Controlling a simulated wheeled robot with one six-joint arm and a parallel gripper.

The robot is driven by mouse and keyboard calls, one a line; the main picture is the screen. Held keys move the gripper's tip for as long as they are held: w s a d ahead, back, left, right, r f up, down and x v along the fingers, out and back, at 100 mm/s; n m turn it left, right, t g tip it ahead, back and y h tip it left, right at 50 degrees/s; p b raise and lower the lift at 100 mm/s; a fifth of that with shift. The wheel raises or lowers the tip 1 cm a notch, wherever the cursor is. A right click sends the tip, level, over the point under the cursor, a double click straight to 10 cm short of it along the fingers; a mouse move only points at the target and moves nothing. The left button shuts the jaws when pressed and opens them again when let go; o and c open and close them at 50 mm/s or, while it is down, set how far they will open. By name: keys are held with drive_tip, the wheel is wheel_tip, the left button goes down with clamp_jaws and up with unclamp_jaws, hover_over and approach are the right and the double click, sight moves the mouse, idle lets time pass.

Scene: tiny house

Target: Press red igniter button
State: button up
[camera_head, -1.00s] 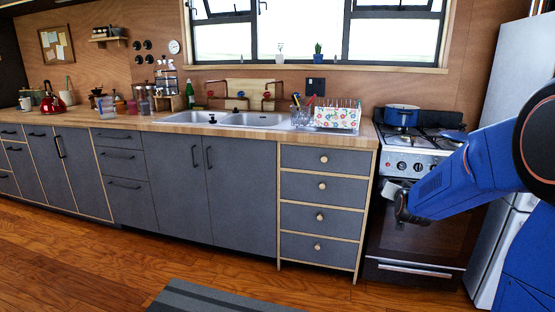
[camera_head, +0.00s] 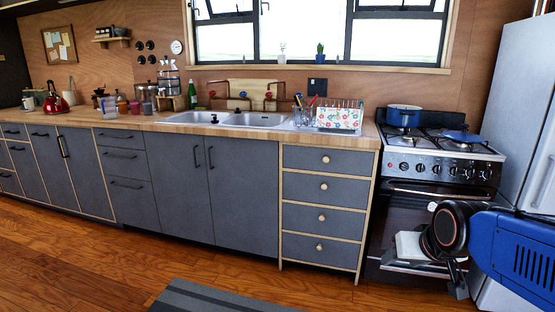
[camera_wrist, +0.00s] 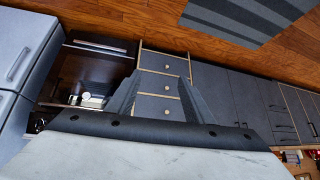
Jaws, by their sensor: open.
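The stove (camera_head: 440,168) stands at the right, between the drawer unit and the fridge, with a row of dark knobs on its front panel. That view is upside down, with the stove's dark front (camera_wrist: 88,70) at the left and the drawers (camera_wrist: 163,64) behind the fingers.
A blue pot (camera_head: 404,116) and a blue pan (camera_head: 462,136) sit on the stove top. The fridge (camera_head: 508,100) stands close on the right. The counter (camera_head: 365,134) holds a dish rack (camera_head: 338,118). The wooden floor (camera_head: 230,268) is clear apart from a grey mat (camera_head: 215,296).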

drive_tip(key=s+f+n+g, duration=0.1)
drive_tip(key=s+f+g, duration=0.1)
drive_tip(key=s, duration=1.2)
drive_tip(key=shift+s+a+f+g, duration=0.2)
drive_tip(key=shift+a+f+g, duration=0.1)
drive_tip(key=shift+a+f, duration=0.2)
